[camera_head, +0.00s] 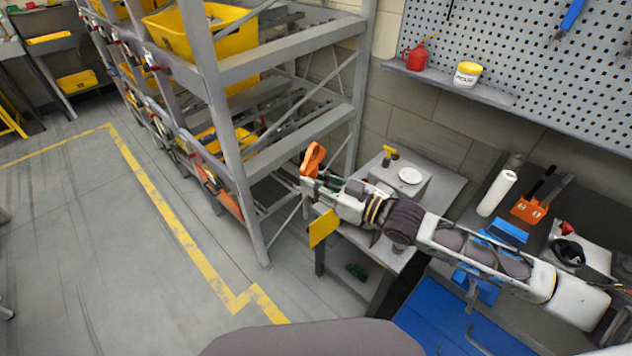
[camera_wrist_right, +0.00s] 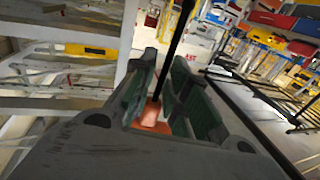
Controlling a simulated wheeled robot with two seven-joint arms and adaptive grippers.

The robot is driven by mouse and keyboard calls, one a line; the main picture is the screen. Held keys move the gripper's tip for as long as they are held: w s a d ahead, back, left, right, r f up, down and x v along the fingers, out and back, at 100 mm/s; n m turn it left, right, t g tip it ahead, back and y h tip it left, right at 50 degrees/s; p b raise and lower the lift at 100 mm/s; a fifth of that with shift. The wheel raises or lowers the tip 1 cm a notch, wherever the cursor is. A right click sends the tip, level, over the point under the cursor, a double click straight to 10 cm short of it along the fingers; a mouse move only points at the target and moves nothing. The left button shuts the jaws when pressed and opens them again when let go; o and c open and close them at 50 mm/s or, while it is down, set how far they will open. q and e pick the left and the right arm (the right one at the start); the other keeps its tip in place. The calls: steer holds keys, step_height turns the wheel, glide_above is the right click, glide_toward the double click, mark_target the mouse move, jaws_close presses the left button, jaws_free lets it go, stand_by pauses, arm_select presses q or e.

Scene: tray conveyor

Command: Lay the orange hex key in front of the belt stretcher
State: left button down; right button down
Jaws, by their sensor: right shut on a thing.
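The orange hex key (camera_head: 313,159) shows at the tip of my right arm in the head view, with its orange part standing up. My right gripper (camera_head: 318,183) is shut on it, left of the small grey table and in front of the shelf rack. In the right wrist view, an orange part (camera_wrist_right: 152,117) sits between the dark green fingers, and a black rod rises past the right gripper (camera_wrist_right: 165,75). I cannot make out a belt stretcher for certain. My left gripper is not in view.
The small grey table (camera_head: 445,190) holds a raised block with a white disc (camera_head: 410,175) and a yellow item (camera_head: 389,155). A yellow plate (camera_head: 322,228) is at its left edge. The right bench carries a white roll (camera_head: 497,193) and an orange holder (camera_head: 529,210).

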steer(key=shift+w+a+f, duration=0.15)
steer(key=shift+w, duration=0.05)
steer(key=shift+w+f+n+g, duration=0.3)
steer(key=shift+w+f+g, duration=0.05)
steer(key=shift+g, duration=0.05)
steer(key=shift+w+a+f+n+g+y, duration=0.15)
steer(key=shift+a+f+n+g+y, duration=0.15)
steer(key=shift+a+g+y, duration=0.15)
steer(key=shift+w+a+f+n+g+y, duration=0.15)
steer(key=shift+w+f+n+g+y, duration=0.1)
steer(key=shift+w+f+n+g, duration=0.15)
stand_by(0.7)
steer(key=shift+s+d+n+g+y, duration=0.1)
steer(key=shift+d+n+g+y, duration=0.3)
steer(key=shift+g, duration=0.35)
steer(key=shift+s+d+n+g+y, duration=0.1)
steer(key=shift+d+n+g+y, duration=0.1)
steer(key=shift+d+n+g, duration=0.3)
steer(key=shift+s+d+n+g+y, duration=0.2)
steer(key=shift+d+n+g, duration=0.35)
steer(key=shift+g, duration=0.55)
steer(key=shift+s+d+n+g+y, duration=0.2)
steer(key=shift+n+g, duration=0.55)
steer(key=shift+g, duration=0.35)
